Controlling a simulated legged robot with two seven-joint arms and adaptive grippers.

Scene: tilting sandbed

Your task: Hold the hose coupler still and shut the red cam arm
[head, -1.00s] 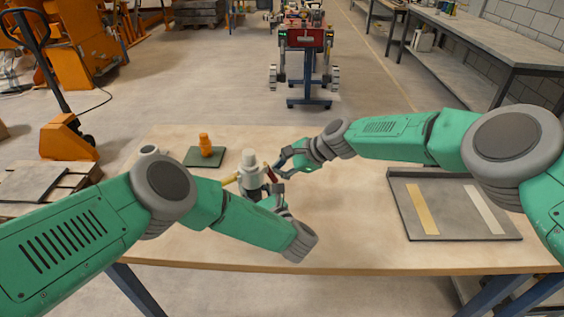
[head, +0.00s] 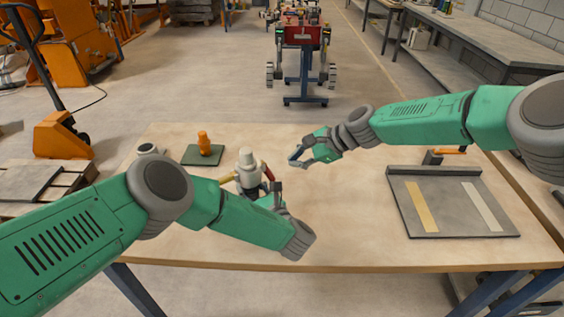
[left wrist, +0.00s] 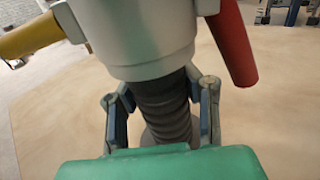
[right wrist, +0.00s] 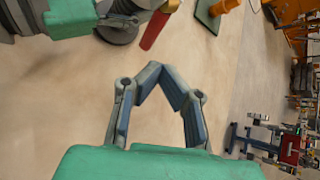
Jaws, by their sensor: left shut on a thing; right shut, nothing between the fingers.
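The hose coupler (head: 247,163) stands upright on the table, with a pale grey body above a black ribbed hose (left wrist: 160,105). My left gripper (left wrist: 160,112) is shut around the ribbed part, just below the pale body (left wrist: 140,38). The red cam arm (left wrist: 232,45) slants down beside the body, its lower end a little out from it; it also shows in the right wrist view (right wrist: 155,30). A yellow cam arm (left wrist: 30,38) sticks out on the other side. My right gripper (head: 295,155) is shut and empty, right of the coupler and apart from the red arm.
An orange fitting (head: 204,142) stands on a dark green mat (head: 203,155) behind the coupler. A small white-rimmed thing (head: 148,149) is at the back left. A grey tray (head: 448,222) with yellow and white strips lies right. A dark block with an orange bar (head: 433,157) is behind it.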

